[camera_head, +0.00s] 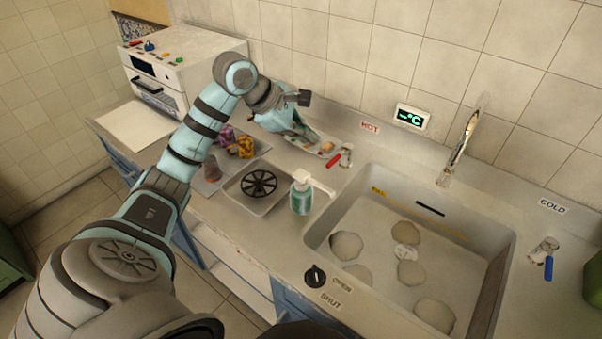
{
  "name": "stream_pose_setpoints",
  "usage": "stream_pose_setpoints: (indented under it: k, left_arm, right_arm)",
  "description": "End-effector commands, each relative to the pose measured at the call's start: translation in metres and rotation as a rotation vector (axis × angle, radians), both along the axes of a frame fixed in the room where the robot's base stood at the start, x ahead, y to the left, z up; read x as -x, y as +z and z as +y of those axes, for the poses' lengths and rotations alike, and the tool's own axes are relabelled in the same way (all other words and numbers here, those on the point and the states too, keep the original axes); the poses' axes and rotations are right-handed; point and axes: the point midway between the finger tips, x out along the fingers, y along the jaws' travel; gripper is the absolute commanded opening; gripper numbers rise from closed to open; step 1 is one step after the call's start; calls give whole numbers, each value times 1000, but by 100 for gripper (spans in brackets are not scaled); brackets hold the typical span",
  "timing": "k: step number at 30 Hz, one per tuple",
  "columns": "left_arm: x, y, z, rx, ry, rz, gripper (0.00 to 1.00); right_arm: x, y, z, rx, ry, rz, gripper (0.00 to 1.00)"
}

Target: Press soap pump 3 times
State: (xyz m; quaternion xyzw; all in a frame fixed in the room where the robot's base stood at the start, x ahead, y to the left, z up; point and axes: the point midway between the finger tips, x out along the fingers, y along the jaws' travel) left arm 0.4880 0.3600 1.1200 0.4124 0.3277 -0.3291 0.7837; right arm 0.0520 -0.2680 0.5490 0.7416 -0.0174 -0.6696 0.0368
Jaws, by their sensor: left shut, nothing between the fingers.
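The soap pump (301,195) is a small green bottle with a white pump head. It stands upright on the counter, just left of the sink. My left gripper (311,136) is shut and empty. It is up and behind the bottle in the picture, near the back wall, and apart from the bottle. My right gripper is out of view.
The sink (478,215) holds several grey plates or stones. A drain tray (231,188) with a black round grate is left of the bottle. A white oven (185,58) stands at the back left.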

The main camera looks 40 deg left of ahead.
Motion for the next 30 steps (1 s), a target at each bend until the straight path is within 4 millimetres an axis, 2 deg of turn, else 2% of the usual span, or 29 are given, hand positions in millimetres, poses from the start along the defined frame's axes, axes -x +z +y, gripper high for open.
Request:
stream_pose_setpoints:
  k: [3,14,20,30]
  left_arm:
    - [2,-1,6,-21,8,14,0]
    - [2,-6,5,-16,6,13,0]
    - [2,-26,4,-15,6,12,0]
    - [2,-77,4,-15,6,13,0]
  right_arm:
    - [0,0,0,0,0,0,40]
    - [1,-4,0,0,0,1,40]
    - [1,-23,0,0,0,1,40]
    - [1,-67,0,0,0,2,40]
